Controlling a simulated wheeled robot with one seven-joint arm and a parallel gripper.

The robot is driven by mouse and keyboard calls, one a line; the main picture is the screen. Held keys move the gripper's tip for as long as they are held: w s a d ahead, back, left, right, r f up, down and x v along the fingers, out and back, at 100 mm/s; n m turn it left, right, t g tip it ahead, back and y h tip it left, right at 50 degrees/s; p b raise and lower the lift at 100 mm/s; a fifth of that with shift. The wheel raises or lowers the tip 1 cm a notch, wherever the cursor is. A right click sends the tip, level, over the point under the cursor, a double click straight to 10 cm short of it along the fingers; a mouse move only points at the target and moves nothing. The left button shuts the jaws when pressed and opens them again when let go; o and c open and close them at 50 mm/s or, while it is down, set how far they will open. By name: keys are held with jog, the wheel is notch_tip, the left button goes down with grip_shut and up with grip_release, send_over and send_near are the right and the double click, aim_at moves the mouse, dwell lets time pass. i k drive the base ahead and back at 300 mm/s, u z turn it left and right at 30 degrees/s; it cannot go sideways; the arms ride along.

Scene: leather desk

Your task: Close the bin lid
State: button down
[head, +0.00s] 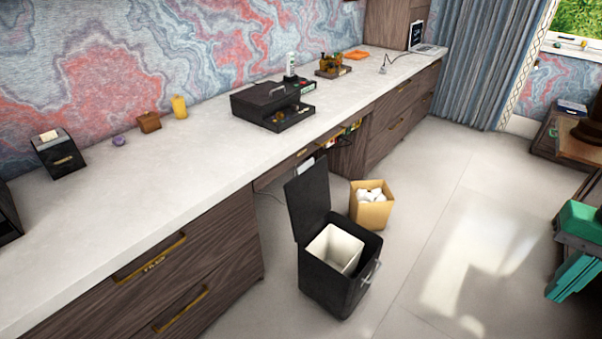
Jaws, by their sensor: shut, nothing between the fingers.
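The black bin (325,291) stands on the floor in front of the desk, right of the near drawers. Its lid (308,202) is open and stands up at the bin's back left side, leaning slightly away from the opening. A white inner bucket (334,247) shows inside the open bin. A pale metal handle or pedal (370,273) sits on the bin's right face. My gripper is not in view.
A tan basket (371,210) with white crumpled items stands just behind the bin. The long desk (200,124) runs along the left, with a black box (266,100) on top. Open floor (450,240) lies to the bin's right; green objects (578,225) stand at the right edge.

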aim_at(307, 194)
jog(key=k, duration=0.7)
jog(key=u, duration=0.6)
jog(key=i, duration=2.05)
jog(key=z, duration=0.3)
